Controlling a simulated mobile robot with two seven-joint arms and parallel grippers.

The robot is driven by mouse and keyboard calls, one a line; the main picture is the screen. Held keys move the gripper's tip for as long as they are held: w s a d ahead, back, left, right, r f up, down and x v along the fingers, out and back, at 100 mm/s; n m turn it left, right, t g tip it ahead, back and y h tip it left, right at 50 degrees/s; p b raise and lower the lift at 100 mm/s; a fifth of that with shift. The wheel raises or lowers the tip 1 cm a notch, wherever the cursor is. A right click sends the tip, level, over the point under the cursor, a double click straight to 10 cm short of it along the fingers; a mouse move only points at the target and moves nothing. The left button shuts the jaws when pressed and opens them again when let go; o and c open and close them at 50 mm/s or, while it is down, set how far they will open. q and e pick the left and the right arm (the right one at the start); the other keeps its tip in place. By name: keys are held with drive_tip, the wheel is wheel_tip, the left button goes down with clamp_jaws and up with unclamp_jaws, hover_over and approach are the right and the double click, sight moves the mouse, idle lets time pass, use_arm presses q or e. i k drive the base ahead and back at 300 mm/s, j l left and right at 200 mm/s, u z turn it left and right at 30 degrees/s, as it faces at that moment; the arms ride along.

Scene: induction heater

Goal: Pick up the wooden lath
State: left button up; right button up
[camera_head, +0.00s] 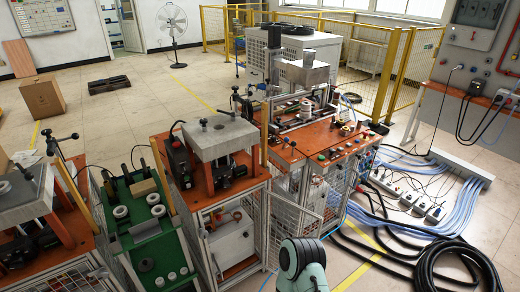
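I cannot tell for sure which piece is the wooden lath. A thin tan upright strip (264,133) stands at the seam between the middle bench and the larger machine bench. Similar tan strips slant beside the green tray, one on its left (70,185) and one on its right (162,178). A short tan block (143,188) lies in the green tray (150,231). A rounded teal and dark part of my own arm shows at the bottom, right of centre. Neither gripper is in view.
The machine bench (330,140) with an orange top stands in the centre. Black cables (455,265) and blue hoses (455,215) cover the floor at right. Back-left floor is mostly clear.

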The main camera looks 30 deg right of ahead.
sight(264, 106)
drive_tip(key=i+l+z, duration=0.35)
drive_tip(key=i+l, duration=0.3)
drive_tip(key=i, duration=0.05)
